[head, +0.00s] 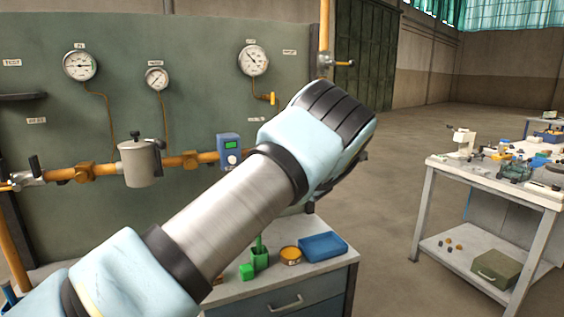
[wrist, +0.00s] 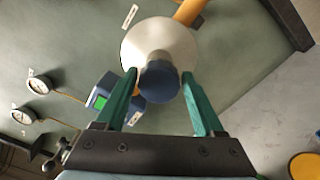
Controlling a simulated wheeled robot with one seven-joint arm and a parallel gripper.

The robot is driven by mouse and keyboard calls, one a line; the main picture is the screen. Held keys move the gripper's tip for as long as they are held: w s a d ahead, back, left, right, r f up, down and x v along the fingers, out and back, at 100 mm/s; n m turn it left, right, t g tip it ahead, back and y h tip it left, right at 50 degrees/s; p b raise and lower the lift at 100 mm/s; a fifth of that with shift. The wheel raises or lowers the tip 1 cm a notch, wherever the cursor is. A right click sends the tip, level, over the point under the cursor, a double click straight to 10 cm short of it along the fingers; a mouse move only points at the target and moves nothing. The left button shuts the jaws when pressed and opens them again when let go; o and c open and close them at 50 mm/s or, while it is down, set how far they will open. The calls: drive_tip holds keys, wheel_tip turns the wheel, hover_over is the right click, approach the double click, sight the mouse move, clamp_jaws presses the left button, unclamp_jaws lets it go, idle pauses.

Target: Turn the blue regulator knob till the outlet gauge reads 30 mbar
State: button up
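The blue regulator knob (wrist: 158,82) shows end-on in the wrist view, in front of a round pale metal regulator body (wrist: 140,48). My gripper (wrist: 160,74) has one green finger on each side of the knob; I cannot tell whether they touch it. In the head view my arm hides the knob and my fingertips. A dial gauge (head: 254,60) at the upper right of the panel is probably the outlet gauge; its label and scale are too small to read.
Two more gauges (head: 80,65) (head: 156,78) hang further left. A blue meter with a green display (head: 229,150) sits on the orange pipe (head: 60,174), close to my left finger in the wrist view. A bench with small containers (head: 322,246) stands below. A worktable (head: 490,177) is at right.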

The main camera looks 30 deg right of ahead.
drive_tip(key=shift+o, duration=1.3)
drive_tip(key=s+a+b, duration=0.1)
drive_tip(key=s+b, duration=0.3)
drive_tip(key=s, duration=0.6)
drive_tip(key=shift+s+a, duration=0.2)
drive_tip(key=shift+s, duration=0.15)
